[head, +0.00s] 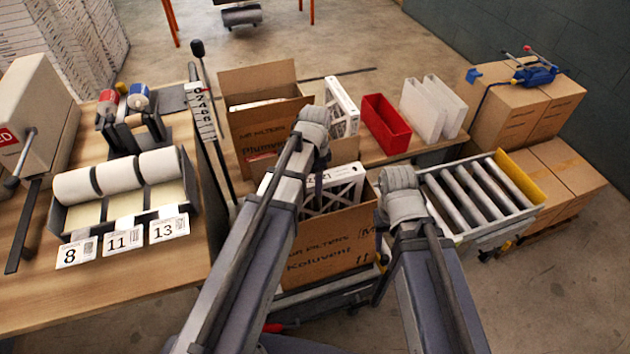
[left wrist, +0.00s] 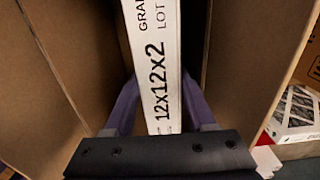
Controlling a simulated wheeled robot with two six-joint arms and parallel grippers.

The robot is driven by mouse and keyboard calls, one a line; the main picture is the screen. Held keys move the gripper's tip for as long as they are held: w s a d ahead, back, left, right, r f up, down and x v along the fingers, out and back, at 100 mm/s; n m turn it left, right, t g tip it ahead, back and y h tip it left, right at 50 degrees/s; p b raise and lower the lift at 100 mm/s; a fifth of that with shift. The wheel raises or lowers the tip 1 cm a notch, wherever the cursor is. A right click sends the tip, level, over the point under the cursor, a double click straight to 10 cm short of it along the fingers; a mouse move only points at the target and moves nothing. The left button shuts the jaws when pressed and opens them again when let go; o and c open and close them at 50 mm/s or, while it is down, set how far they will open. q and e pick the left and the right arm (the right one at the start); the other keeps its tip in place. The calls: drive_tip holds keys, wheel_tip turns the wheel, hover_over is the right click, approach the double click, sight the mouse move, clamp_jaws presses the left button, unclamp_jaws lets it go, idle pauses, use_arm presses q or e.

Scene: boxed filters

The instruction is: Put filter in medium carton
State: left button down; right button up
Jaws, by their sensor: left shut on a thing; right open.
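A white-framed filter (head: 345,184) with dark pleats stands on edge in the open brown Koluvent carton (head: 325,250), its top edge above the front wall. My left gripper (head: 318,195) points down over it. In the left wrist view, my left gripper (left wrist: 160,120) is shut on the filter's white edge (left wrist: 155,60), printed 12x12x2, with brown carton walls (left wrist: 235,70) on both sides. The filter's lower part is hidden, so I cannot tell whether it rests on the bottom. My right gripper (head: 381,283) is low by the carton's right side, open and mostly hidden by my arm.
A larger open carton (head: 262,125) stands behind. Another filter (head: 342,106), a red bin (head: 386,124) and white bins (head: 432,108) are on the back bench. A roller conveyor (head: 470,197) is at right. Closed boxes (head: 525,110) stand beyond it. A label bench is at left.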

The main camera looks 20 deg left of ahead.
use_arm(q)
drive_tip(key=shift+f, duration=0.4)
drive_tip(key=shift+c, duration=1.1)
unclamp_jaws()
drive_tip(key=shift+r, duration=0.15)
wheel_tip(320, 180, up, 13)
drive_tip(key=p, duration=1.3)
drive_tip(key=s+d+n+y, duration=0.1)
drive_tip(key=s+d+n, duration=0.6)
drive_tip(key=s+d, duration=0.3)
drive_tip(key=s, duration=0.4)
drive_tip(key=shift+s+d, duration=0.15)
drive_tip(key=shift+d, duration=0.1)
drive_tip(key=shift+r, duration=0.1)
